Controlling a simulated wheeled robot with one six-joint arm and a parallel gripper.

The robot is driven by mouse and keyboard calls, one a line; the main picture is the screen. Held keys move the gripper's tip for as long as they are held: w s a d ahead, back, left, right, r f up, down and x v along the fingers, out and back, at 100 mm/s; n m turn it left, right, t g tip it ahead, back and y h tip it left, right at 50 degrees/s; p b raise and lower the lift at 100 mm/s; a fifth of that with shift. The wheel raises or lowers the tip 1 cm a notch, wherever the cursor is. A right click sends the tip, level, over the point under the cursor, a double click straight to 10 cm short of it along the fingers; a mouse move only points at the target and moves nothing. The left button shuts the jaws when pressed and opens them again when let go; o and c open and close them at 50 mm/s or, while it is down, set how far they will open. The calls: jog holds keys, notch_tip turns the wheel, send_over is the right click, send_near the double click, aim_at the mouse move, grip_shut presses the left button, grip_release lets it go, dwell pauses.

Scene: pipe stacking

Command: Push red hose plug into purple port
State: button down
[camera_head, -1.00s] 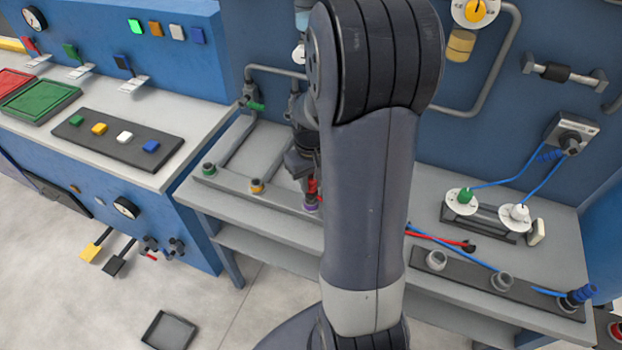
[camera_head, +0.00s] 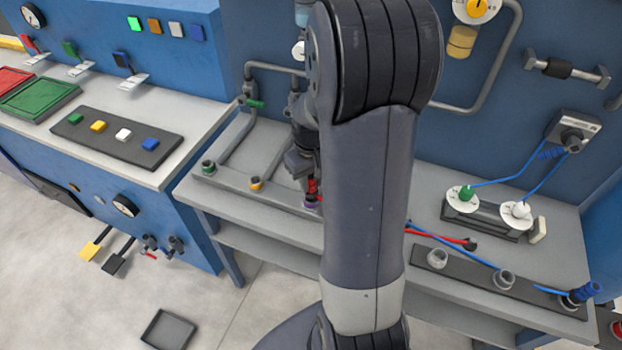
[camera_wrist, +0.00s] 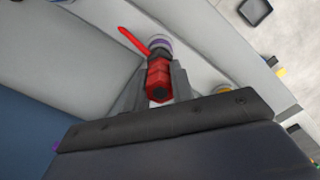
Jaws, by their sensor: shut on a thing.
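The red hose plug (camera_head: 313,187) is held by my gripper (camera_head: 308,180), low at the front left of the workbench. The purple port (camera_head: 311,204) sits on the bench rail right below the plug. In the wrist view my gripper (camera_wrist: 158,82) is shut on the ribbed red plug (camera_wrist: 159,76), and the purple port (camera_wrist: 160,43) shows just past the plug's far end. The plug is lined up with the port and appears to touch it; how deep it sits I cannot tell. Much of the red hose is hidden behind my arm.
A green port (camera_head: 208,167) and a yellow port (camera_head: 256,184) stand to the left on the same rail. A dark rack with grey sockets (camera_head: 437,258) and blue hoses lies to the right. A grey pipe (camera_head: 275,70) runs on the wall behind.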

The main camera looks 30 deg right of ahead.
jog(key=shift+f+b, duration=0.6)
jog(key=shift+f, duration=0.25)
jog(key=shift+r, duration=0.1)
jog(key=c, duration=1.1)
grip_release()
notch_tip(320, 180, up, 11)
jog(key=shift+f, duration=0.1)
jog(key=shift+f, duration=0.15)
notch_tip(320, 180, down, 10)
jog(key=shift+f, duration=0.1)
jog(key=shift+r+p, duration=0.2)
jog(key=shift+p, duration=0.2)
